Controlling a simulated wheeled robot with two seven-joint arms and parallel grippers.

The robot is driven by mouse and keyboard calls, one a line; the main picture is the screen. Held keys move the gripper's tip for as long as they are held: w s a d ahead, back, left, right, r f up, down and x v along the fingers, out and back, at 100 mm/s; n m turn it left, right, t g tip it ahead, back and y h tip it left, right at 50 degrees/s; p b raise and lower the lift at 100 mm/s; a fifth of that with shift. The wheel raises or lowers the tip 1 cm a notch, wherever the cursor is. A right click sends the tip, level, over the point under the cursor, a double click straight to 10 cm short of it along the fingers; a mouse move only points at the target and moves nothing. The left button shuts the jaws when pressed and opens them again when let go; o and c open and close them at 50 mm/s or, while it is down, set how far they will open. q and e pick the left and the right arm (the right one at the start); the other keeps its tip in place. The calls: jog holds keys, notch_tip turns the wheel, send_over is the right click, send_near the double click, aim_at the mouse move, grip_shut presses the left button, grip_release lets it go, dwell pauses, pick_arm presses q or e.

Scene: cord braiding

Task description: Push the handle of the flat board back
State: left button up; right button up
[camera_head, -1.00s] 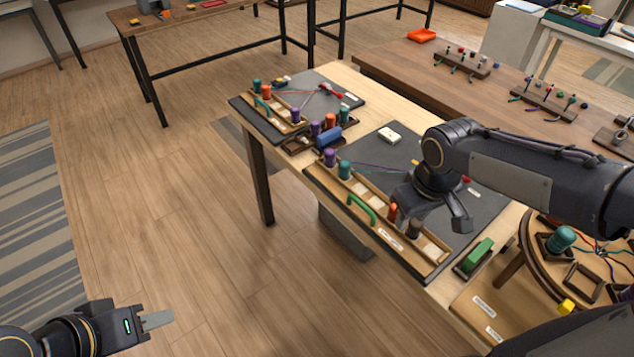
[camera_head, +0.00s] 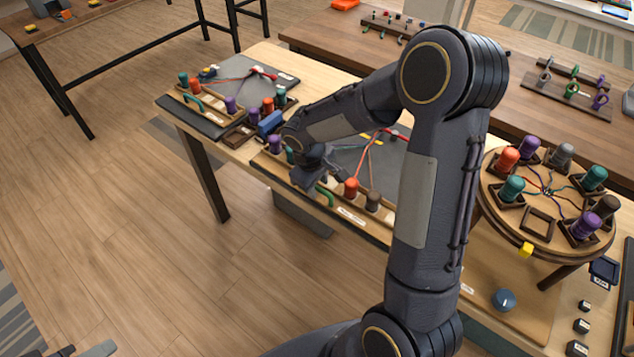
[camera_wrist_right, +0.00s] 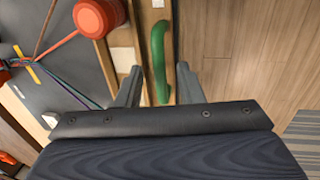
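The flat board (camera_head: 349,157) is dark, with a wooden strip of bobbins and a green handle (camera_head: 326,196) along its near edge. My right gripper (camera_head: 318,183) is down at this handle and hides part of it. In the right wrist view the green handle (camera_wrist_right: 159,55) runs between my two spread fingers, with its lower end in the gap. A gap shows on both sides, so I see no clear grip. Only a fingertip of my left gripper (camera_head: 98,349) shows at the bottom left edge; its state cannot be told.
Purple, red (camera_head: 351,188) and brown (camera_head: 373,201) bobbins stand close beside my right gripper. A second board (camera_head: 237,72) with its own green handle lies further back left. A round braiding stand (camera_head: 540,215) is at right.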

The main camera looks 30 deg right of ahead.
aim_at(329, 187)
jog(key=shift+f, duration=0.1)
grip_shut()
jog(key=d, duration=0.1)
jog(key=w+d, duration=0.1)
jog(key=d, duration=0.1)
jog(key=w+d, duration=0.1)
jog(key=shift+d+p, duration=0.3)
grip_release()
jog(key=shift+d, duration=0.1)
